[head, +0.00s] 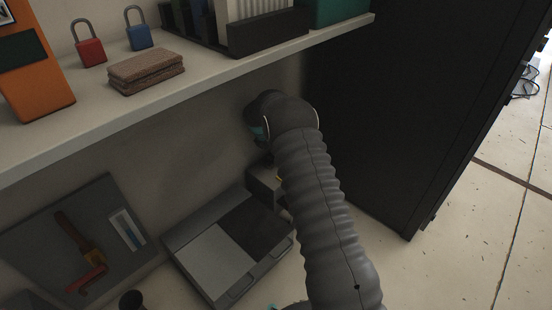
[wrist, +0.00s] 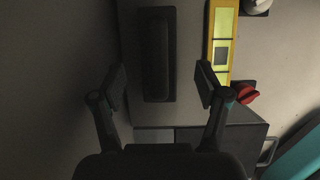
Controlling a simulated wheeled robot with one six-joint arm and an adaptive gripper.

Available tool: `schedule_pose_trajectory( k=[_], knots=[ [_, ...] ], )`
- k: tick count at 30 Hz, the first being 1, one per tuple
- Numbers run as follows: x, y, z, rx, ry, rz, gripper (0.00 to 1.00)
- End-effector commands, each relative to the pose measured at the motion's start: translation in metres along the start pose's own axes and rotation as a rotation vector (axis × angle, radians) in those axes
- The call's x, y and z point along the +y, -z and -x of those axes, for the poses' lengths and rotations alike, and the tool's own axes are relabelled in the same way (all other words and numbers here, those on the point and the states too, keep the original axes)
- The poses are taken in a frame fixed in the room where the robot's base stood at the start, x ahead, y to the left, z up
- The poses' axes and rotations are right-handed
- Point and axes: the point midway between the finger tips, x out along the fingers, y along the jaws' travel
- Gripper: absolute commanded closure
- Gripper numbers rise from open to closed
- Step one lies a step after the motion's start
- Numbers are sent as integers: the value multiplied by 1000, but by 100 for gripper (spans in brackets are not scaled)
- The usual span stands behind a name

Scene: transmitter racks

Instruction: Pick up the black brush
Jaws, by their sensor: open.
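A long black block, likely the black brush (wrist: 157,48), lies on a grey surface in the upper middle of the wrist view. Its long side runs up and down the picture, and no bristles can be made out. My gripper (wrist: 161,82) is open, with one finger to each side of the brush's near end and visible room on both sides. Nothing is held, and I cannot tell the height gap. In the head view my arm hides the gripper, and I cannot make out the black brush there.
A yellow tool with a pale panel (wrist: 222,45) lies close by my right finger, with a red knob-like thing (wrist: 243,93) beside it. In the head view a shelf (head: 150,98) overhangs the lower surface, and a black cabinet (head: 400,90) stands right of my arm.

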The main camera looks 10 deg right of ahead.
Motion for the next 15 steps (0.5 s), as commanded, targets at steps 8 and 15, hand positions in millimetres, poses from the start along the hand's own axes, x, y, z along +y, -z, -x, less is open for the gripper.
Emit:
schedule_pose_trajectory(
  k=[8, 15],
  knots=[
    [1, -4, -26, 0, 2, -3, 25],
    [2, -7, -52, 0, 0, -2, 25]
  ],
)
